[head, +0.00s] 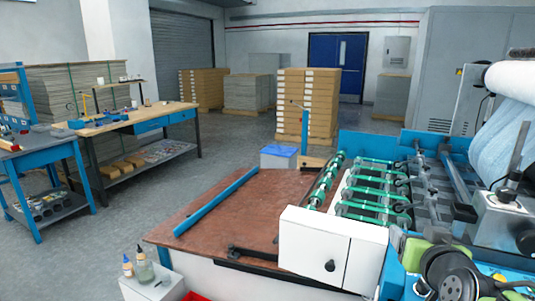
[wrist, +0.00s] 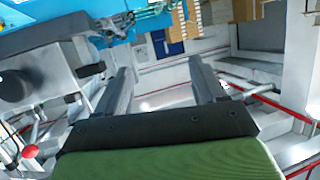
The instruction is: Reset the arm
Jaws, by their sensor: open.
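My gripper (wrist: 162,82) shows in the wrist view with its two dark grey fingers spread well apart. It is open, and nothing is between the fingers. A dark palm and a green part of my arm fill the bottom of that view. In the head view, green and black links of my arm (head: 450,270) show at the bottom right, beside the laminating machine (head: 375,190). I cannot make out the fingertips there.
A brown table top (head: 225,210) with a blue bar (head: 215,203) adjoins the machine. A white box (head: 332,247) stands at its front. A large white roll (head: 512,82) is at the right. A workbench (head: 125,122) stands left. The grey floor between is open.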

